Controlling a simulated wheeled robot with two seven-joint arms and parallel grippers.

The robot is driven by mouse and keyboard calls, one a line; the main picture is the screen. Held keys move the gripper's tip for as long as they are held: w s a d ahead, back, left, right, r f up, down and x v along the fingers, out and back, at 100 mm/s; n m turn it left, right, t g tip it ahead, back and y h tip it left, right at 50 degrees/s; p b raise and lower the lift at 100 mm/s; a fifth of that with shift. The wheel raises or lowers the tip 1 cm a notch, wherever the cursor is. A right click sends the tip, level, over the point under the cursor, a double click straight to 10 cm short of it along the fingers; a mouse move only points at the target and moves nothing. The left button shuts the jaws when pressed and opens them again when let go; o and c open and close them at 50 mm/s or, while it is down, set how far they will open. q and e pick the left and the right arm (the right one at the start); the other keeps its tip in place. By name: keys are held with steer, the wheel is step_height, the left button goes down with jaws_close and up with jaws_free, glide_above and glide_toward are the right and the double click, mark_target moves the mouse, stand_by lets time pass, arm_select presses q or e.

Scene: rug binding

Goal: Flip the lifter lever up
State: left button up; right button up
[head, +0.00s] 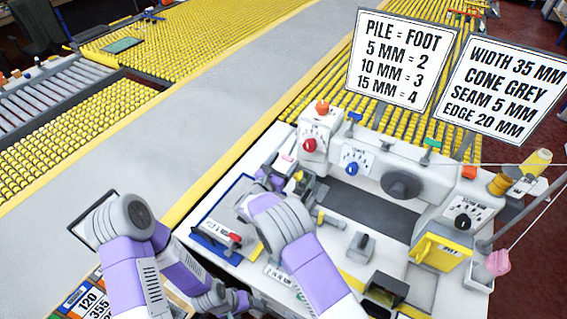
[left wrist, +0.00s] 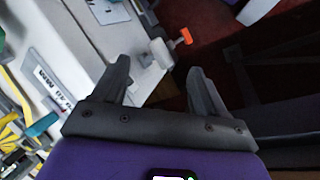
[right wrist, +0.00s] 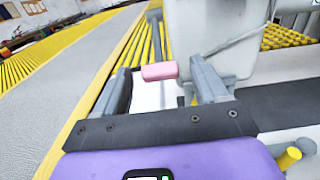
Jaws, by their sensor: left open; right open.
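A pink-tipped lever (right wrist: 159,71), which I take for the lifter lever, is at the left end of the white sewing machine's head. In the head view only its small pink tip (head: 288,158) shows, partly behind my right gripper (head: 268,182). In the right wrist view the pink tip sits between the two open fingers, near their ends; I cannot tell whether they touch it. My right gripper is open and holds nothing. My left gripper (head: 237,301) is open and empty, low by the table's near edge. Its fingers show apart in the left wrist view (left wrist: 158,68).
The machine (head: 330,150) carries a red knob (head: 309,145), a blue knob (head: 351,168) and a dark handwheel (head: 401,185). A blue-edged tray (head: 208,248) lies left of it. Two sign boards (head: 402,58) stand behind. A yellow roller conveyor (head: 200,40) runs along the back.

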steer(key=shift+c, duration=0.3)
jaws_close()
